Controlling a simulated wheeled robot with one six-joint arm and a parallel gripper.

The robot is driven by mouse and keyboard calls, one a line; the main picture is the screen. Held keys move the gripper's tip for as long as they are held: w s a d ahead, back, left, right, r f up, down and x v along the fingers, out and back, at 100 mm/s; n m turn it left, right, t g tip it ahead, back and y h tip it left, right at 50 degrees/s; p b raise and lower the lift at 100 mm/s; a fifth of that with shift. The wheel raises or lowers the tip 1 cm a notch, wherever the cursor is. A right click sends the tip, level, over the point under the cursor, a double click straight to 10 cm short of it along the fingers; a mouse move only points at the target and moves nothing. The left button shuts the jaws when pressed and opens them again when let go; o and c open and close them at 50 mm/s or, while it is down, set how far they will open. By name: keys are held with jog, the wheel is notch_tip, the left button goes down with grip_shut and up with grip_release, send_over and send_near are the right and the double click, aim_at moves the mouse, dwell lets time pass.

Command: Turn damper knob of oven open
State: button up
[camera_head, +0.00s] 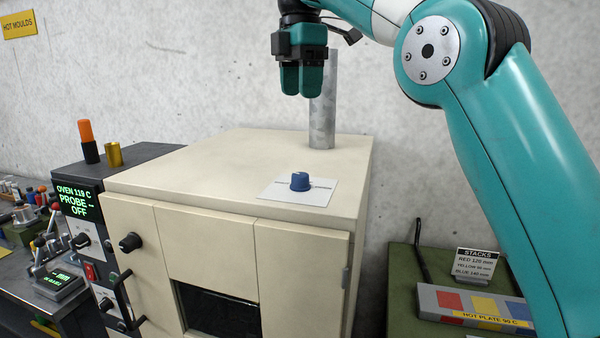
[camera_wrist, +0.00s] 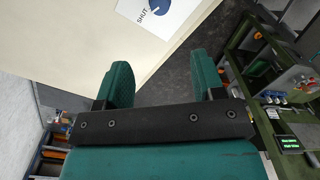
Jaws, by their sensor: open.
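The damper knob (camera_head: 300,181) is a small blue knob on a white label plate (camera_head: 318,194) on top of the cream oven (camera_head: 230,165). In the wrist view the knob (camera_wrist: 158,6) is partly cut off at the top edge, and the word SHUT reads on the plate beside it. My gripper (camera_head: 302,94) hangs above the back of the oven top, in front of the flue pipe, with its fingers pointing down. In the wrist view the fingers (camera_wrist: 164,78) are apart with nothing between them. The gripper is clear of the knob.
A grey flue pipe (camera_head: 323,110) rises at the oven's back. Orange and brass cylinders (camera_head: 86,133) stand on the control box (camera_head: 75,170), which reads OVEN 119 C, PROBE, OFF. A green bench with a hot plate (camera_head: 475,308) is at the right. The oven top around the plate is clear.

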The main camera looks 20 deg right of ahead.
aim_at(301, 174)
notch_tip(301, 174, down, 17)
jog(key=b, duration=0.3)
jog(key=c, duration=0.9)
